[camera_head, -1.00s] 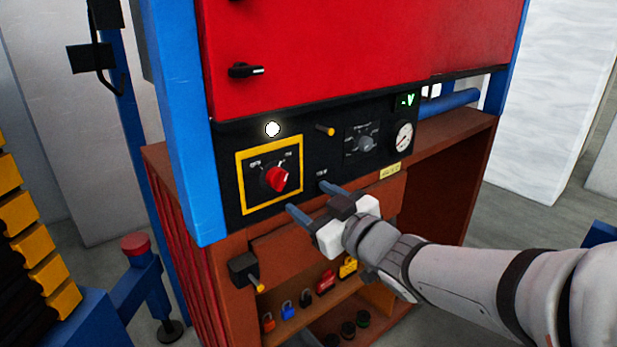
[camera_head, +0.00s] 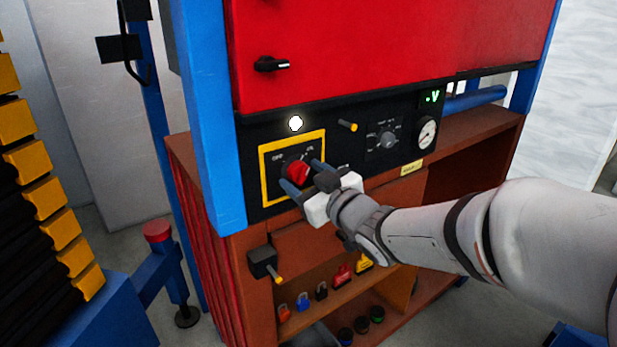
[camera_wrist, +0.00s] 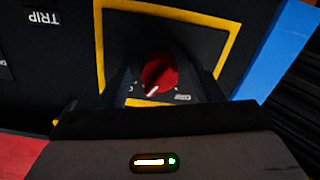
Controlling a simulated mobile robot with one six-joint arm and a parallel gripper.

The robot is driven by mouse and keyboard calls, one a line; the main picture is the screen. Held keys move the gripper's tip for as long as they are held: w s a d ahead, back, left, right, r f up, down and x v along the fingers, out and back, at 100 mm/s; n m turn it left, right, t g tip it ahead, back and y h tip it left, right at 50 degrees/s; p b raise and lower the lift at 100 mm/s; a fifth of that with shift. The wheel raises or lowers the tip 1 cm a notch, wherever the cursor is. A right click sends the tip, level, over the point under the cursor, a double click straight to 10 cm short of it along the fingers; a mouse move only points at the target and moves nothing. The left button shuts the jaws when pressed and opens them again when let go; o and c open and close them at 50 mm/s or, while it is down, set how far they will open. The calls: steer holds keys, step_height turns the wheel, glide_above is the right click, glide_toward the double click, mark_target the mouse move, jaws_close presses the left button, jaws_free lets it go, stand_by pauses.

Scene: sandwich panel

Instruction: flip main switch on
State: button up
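The main switch is a red rotary knob (camera_head: 297,173) inside a yellow-framed square (camera_head: 263,184) on the black control panel. In the wrist view the red knob (camera_wrist: 159,73) sits between my two fingers, and its white pointer mark is toward the lower left. My gripper (camera_head: 305,176) is open, with one blue finger on each side of the knob. Whether either finger touches the knob cannot be told. A white lamp (camera_head: 295,123) above the frame is lit.
A black box with a yellow lever (camera_head: 264,263) sticks out below. A blue post (camera_head: 205,120) stands left of the panel.

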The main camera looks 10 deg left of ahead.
steer(key=c, duration=0.9)
steer(key=shift+m, duration=1.6)
steer(key=o, duration=0.9)
steer(key=shift+o, duration=0.2)
steer(key=v, duration=0.7)
steer(key=shift+s+d, duration=0.25)
steer(key=shift+d, duration=0.05)
